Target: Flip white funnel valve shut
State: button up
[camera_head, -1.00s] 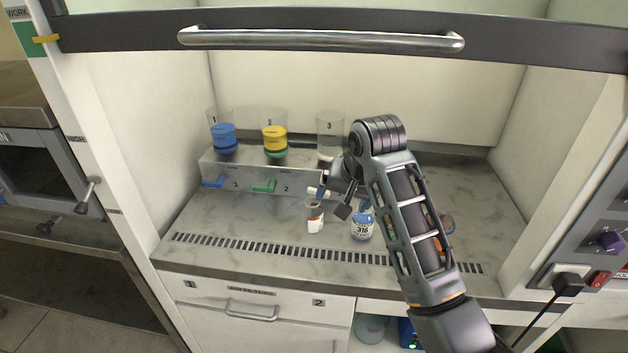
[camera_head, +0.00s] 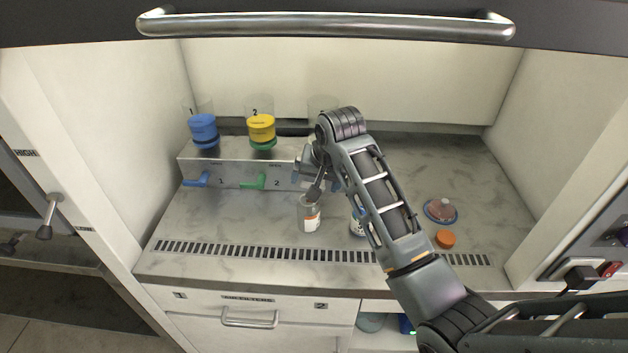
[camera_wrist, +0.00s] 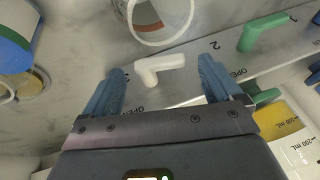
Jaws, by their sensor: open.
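The white valve handle (camera_wrist: 160,69) shows in the wrist view as an L-shaped lever on the front of the metal manifold, near an "OPEN" mark. My gripper (camera_wrist: 163,82) is open, with its blue fingers on either side of the white handle. I see no clear contact. In the head view my gripper (camera_head: 307,172) is at the right end of the manifold (camera_head: 228,174), and my arm hides most of the white valve. The clear cup of the third funnel (camera_head: 322,104) shows partly behind my arm.
The blue valve (camera_head: 197,180) and green valve (camera_head: 254,182) sit to the left, under the blue funnel (camera_head: 203,127) and yellow funnel (camera_head: 261,128). An open bottle (camera_head: 310,215) stands close in front of my gripper. An orange cap (camera_head: 445,239) lies at right.

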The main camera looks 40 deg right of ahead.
jog(key=shift+x, duration=0.9)
jog(key=shift+c, duration=0.2)
jog(key=c, duration=1)
jog(key=shift+w+a+f+g+h, duration=0.15)
jog(key=shift+a+g+h, duration=0.1)
jog(key=shift+g+h, duration=0.2)
jog(key=shift+f+n+g+h, duration=0.1)
jog(key=shift+n+g+h, duration=0.2)
jog(key=shift+g+h, duration=0.2)
jog(key=o, duration=1)
jog(key=shift+o, duration=0.2)
